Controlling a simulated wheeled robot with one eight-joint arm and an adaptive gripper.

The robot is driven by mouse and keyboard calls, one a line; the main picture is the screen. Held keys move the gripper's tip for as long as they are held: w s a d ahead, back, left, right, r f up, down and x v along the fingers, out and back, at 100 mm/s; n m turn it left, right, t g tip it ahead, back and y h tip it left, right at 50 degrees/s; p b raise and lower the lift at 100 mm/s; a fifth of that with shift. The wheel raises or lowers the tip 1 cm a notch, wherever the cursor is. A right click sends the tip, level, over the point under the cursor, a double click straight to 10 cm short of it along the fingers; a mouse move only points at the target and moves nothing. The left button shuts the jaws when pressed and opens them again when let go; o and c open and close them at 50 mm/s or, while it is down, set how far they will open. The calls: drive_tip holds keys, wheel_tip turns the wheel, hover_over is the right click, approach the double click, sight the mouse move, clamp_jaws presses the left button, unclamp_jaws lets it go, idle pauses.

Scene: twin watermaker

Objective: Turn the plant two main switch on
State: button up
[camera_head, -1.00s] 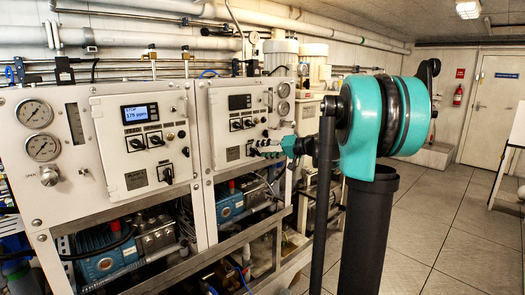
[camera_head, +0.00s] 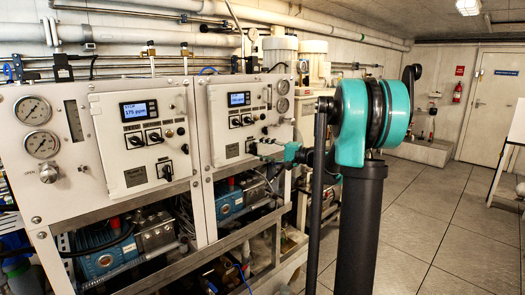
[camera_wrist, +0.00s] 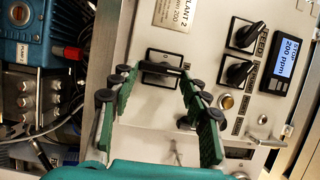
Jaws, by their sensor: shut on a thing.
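The plant two panel (camera_head: 238,125) is the right one of two white panels, and its display (camera_head: 239,99) is lit. In the wrist view the display (camera_wrist: 291,60) reads STOP and 200 ppm. In the head view my gripper (camera_head: 258,148) reaches the panel's lower part and partly hides the switch.
The plant one panel (camera_head: 145,140) stands to the left with its own lit display and knobs. Two selector knobs (camera_wrist: 240,55) sit near my fingers. Pumps and hoses lie below the panels.

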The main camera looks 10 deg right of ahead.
idle(0.5)
drive_tip(key=o, duration=1.2)
drive_tip(key=shift+c, duration=0.2)
drive_tip(key=shift+d, duration=0.1)
drive_tip(key=v, duration=1.2)
drive_tip(key=shift+f, duration=0.1)
